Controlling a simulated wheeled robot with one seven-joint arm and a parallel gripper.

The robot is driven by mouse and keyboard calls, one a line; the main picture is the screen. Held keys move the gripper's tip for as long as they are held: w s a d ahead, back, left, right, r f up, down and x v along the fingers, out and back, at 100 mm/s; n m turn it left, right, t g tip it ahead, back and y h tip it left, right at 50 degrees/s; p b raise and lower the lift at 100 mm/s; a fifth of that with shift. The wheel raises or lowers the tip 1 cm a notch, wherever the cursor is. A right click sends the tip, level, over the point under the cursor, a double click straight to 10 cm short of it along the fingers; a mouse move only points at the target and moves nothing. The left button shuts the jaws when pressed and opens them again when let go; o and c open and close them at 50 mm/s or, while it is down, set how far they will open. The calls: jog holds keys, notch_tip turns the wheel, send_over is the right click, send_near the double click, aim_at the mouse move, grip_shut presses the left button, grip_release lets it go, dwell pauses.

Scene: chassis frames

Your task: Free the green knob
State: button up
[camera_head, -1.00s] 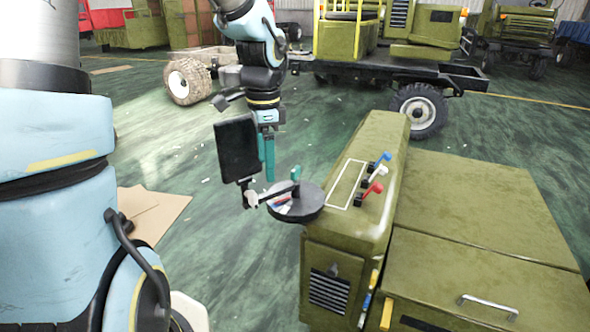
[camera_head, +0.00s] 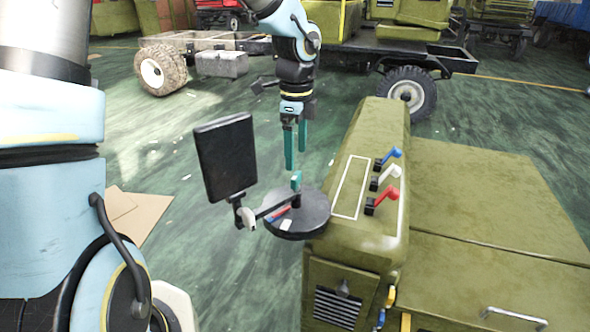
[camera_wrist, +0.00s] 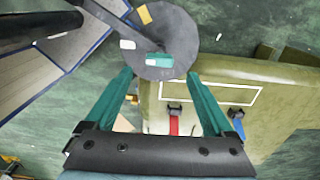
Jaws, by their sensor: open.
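The green knob (camera_head: 296,181) stands upright above a round dark disc (camera_head: 317,212) at the cabinet's left side. A dark arm (camera_head: 272,205) links the disc's centre to a black screen (camera_head: 226,158) on the left. In the wrist view, the green knob (camera_wrist: 160,61) lies between the fingertips in the picture, over the disc (camera_wrist: 180,28). The arm crosses to the upper left. My gripper (camera_head: 296,150) is open and empty, with its two green fingers pointing down above the knob. The fingers look apart from the knob; the exact gap is unclear.
The olive cabinet (camera_head: 385,150) has blue, white and red levers (camera_head: 386,197) on top, right of the disc. Small coloured pieces (camera_head: 278,214) lie on the disc. A vehicle chassis (camera_head: 330,55) stands behind. Cardboard (camera_head: 135,215) lies on the floor at left.

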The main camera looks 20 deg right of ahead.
aim_at(296, 175)
notch_tip(296, 175, down, 6)
jog(key=shift+f, duration=0.1)
dwell(0.4)
jog(key=c, duration=1.4)
